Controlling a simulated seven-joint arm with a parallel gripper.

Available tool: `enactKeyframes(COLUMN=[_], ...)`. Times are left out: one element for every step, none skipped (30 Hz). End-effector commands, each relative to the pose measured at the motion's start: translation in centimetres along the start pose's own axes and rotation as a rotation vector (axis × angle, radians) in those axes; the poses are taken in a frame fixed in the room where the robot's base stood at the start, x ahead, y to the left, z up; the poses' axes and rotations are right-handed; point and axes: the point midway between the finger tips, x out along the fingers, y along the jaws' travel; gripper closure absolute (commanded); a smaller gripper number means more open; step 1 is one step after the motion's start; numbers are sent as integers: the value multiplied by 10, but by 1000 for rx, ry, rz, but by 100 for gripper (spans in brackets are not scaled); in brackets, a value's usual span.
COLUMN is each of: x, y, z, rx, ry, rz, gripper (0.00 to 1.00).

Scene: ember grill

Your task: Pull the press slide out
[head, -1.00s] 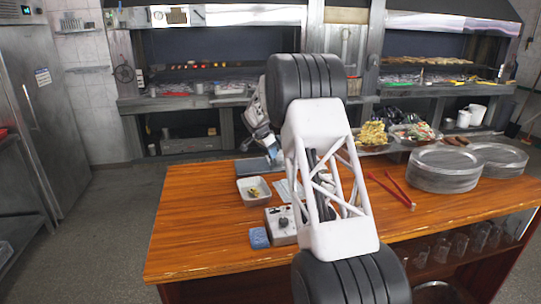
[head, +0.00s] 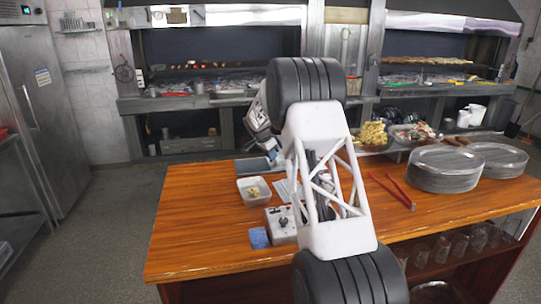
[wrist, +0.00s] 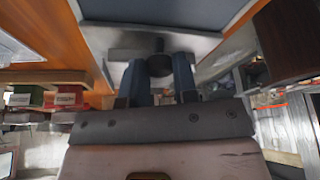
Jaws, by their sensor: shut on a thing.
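A flat dark grey metal piece (head: 252,168), which looks like the press, lies at the far edge of the wooden table. In the wrist view a blue-grey panel (wrist: 160,12) with a light rim fills the top, and a grey metal plate (wrist: 125,42) shows below it. A dark round knob (wrist: 159,45) stands at that plate; it seems to be the slide's handle. My gripper (wrist: 167,66) has its two blue fingers shut on the knob, one on each side. In the head view my gripper (head: 272,156) is at the grey piece's right end, partly hidden by my arm.
Red tongs (head: 393,187), stacked plates (head: 446,178) and food trays are at the right. The table's front left is clear.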

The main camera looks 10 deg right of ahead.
Motion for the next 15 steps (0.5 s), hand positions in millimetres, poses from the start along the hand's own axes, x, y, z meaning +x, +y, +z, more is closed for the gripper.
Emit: enactKeyframes(x=[0, 0, 0, 0, -1, -1, -2, -3, -5, -6, -8, -10, -12, -15, -18], y=[0, 0, 0, 0, -1, -1, -2, -3, -5, -7, -9, -12, -14, -16, -19], z=[0, 0, 1, 1, 2, 4, 6, 9, 13, 16, 20, 27, 31, 36, 44], rx=[0, 0, 0, 0, 0, -1, -1, -1, -1, -1, -2, -3, -3, -3, -2], ry=[0, 0, 0, 0, 0, 0, -1, -1, -1, 0, 0, 0, 0, 0, 0], rz=[1, 1, 1, 1, 1, 1, 1, 1, 1, 0, 0, 0, 0, 0, 0], gripper=[100, 100, 100, 100, 100, 100, 100, 100, 100, 100, 100, 100, 100, 100, 100])
